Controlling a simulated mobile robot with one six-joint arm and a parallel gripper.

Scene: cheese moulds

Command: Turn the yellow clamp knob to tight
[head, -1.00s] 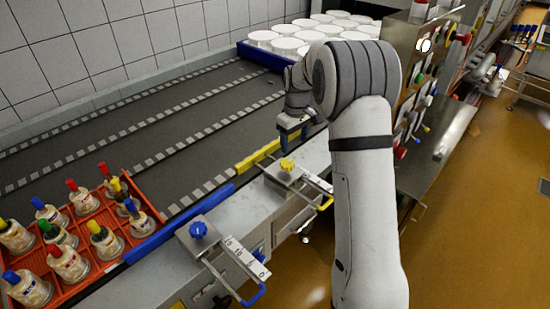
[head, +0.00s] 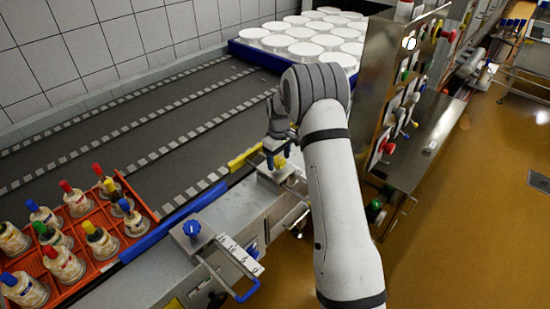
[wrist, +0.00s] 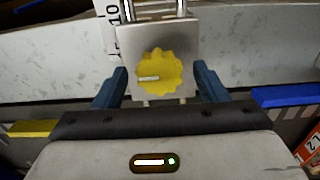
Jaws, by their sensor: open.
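The yellow clamp knob (wrist: 160,72) has a scalloped edge and a pale pointer mark aimed left in the wrist view. It sits on a grey metal plate (wrist: 128,42). In the head view the yellow knob (head: 280,160) is partly hidden by my gripper (head: 275,155), which is right above it. In the wrist view my gripper (wrist: 160,88) is open, with one blue finger on each side of the knob. Gaps show between the fingers and the knob.
A blue knob (head: 192,228) on a similar clamp stands nearer, with a scale and blue handle. A blue guide rail (head: 175,223) and a yellow one (head: 245,157) edge the conveyor. An orange crate (head: 150,213) of bottles is at left; a control panel (head: 377,85) stands right.

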